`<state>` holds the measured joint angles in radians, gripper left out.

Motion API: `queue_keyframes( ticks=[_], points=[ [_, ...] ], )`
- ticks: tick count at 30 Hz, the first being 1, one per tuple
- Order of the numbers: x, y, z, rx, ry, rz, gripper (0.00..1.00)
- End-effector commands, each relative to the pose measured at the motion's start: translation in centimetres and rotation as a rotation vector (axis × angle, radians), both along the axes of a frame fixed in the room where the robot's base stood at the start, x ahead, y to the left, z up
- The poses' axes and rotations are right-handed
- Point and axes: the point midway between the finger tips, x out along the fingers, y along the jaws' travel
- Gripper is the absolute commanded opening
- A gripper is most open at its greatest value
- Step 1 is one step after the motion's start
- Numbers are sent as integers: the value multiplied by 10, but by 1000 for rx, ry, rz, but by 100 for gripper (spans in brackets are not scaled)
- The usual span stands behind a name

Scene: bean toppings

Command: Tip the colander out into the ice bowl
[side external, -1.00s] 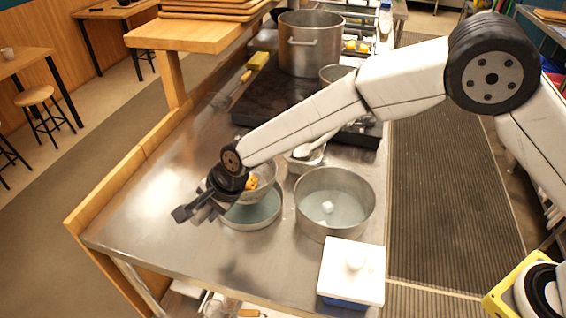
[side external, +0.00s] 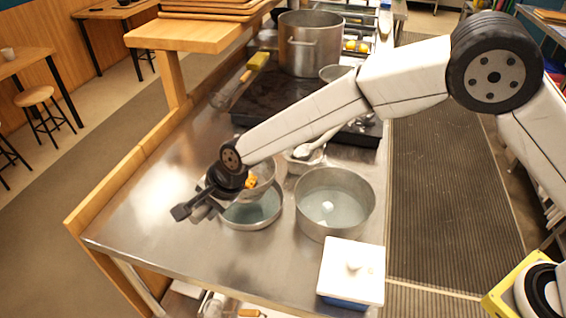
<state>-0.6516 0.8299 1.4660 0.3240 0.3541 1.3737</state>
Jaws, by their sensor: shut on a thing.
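The colander (side external: 265,172) is a metal bowl with some orange-yellow food (side external: 251,182) showing in it. My gripper (side external: 198,206) is shut on the colander at its left side, and my wrist hides much of it. The colander is above a shallow round metal pan (side external: 270,217) that holds bluish liquid. The ice bowl (side external: 308,218) is a wide metal bowl of water with white ice (side external: 327,206) in it, standing to the right of the pan. The exact contact of the fingers on the colander is hidden.
A white lidded box (side external: 352,266) stands in front of the ice bowl. A small metal container (side external: 303,163) with a utensil sits behind the bowl. A dark cooktop (side external: 275,100) and a large pot (side external: 308,50) are farther back. The counter's front left is clear.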

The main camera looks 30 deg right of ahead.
Motion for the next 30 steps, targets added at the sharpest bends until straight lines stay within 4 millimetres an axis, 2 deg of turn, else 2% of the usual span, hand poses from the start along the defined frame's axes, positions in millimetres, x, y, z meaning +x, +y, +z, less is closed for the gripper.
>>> queue_keyframes(
  ticks=[22, 30],
  points=[
    [1, 0, 46, 2, -4, 0, 0],
    [0, 0, 51, 1, -2, 1, 0]
  ],
)
